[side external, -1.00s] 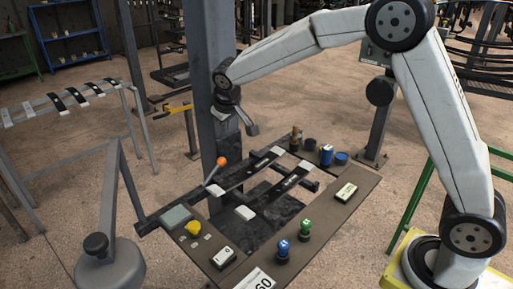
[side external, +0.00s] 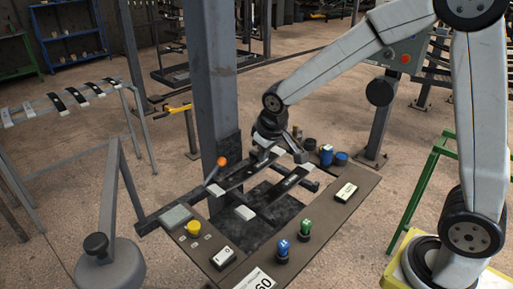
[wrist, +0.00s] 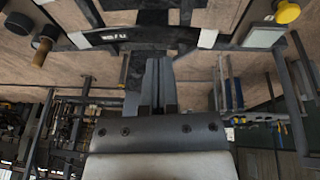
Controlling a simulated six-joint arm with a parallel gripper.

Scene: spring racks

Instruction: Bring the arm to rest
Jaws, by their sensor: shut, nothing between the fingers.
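My gripper (side external: 298,156) is shut and empty at the end of my arm. In the side view it hangs over the far part of the work bench (side external: 330,205), close to the far ends of two dark spring bars with white ends. The nearer bar (side external: 290,180) and the farther bar (side external: 236,177) lie across the bench frame. In the wrist view, my gripper's fingers (wrist: 152,75) are together, and a dark bar with white ends (wrist: 110,37) crosses beyond them. I cannot tell from these views how far the fingertips are from the bars.
A grey column (side external: 211,80) rises beside the bench. An orange-knobbed lever (side external: 220,162) stands near it. Blue (side external: 283,246) and green (side external: 305,227) knobs and a yellow button (side external: 194,229) sit on the bench. A rack with several springs (side external: 60,104) stands at left.

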